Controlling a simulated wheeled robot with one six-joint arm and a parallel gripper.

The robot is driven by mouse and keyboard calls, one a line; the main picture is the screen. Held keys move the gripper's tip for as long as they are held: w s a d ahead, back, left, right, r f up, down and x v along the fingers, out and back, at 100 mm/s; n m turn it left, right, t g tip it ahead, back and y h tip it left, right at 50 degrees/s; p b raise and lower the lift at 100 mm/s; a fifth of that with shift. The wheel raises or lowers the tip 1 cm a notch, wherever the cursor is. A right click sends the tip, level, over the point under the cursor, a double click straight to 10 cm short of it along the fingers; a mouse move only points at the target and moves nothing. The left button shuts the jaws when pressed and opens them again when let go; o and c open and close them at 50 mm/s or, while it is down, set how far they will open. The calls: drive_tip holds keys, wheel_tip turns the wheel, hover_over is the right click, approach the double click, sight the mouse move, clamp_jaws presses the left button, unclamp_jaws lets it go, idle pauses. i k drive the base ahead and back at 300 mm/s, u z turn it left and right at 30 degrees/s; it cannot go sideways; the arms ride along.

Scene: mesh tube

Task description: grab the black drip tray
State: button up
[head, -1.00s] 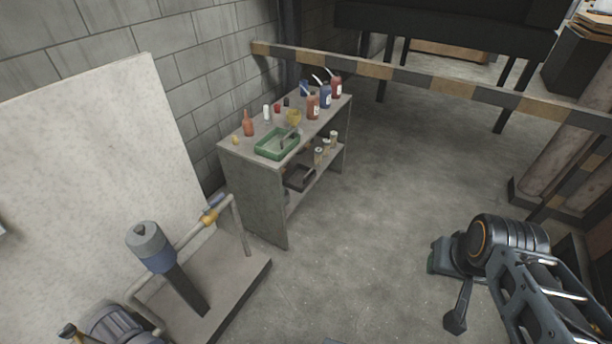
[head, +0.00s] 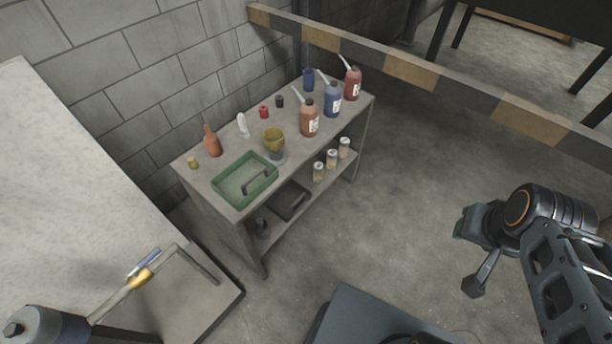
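The black drip tray (head: 291,201) lies on the lower shelf of the grey workbench (head: 243,230), under the front edge of the top. It is a dark, shallow tray, partly hidden by the bench top. My gripper (head: 468,256) is at the right of the view, well apart from the bench. Its two fingers stand wide apart with nothing between them.
Small jars (head: 331,159) stand on the lower shelf. A striped barrier (head: 410,72) runs behind. Pipework (head: 140,279) is at left. Floor right of the bench is clear.

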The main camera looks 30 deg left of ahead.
sight(291, 198)
drive_tip(key=i, duration=1.45)
drive_tip(key=u, duration=4.4)
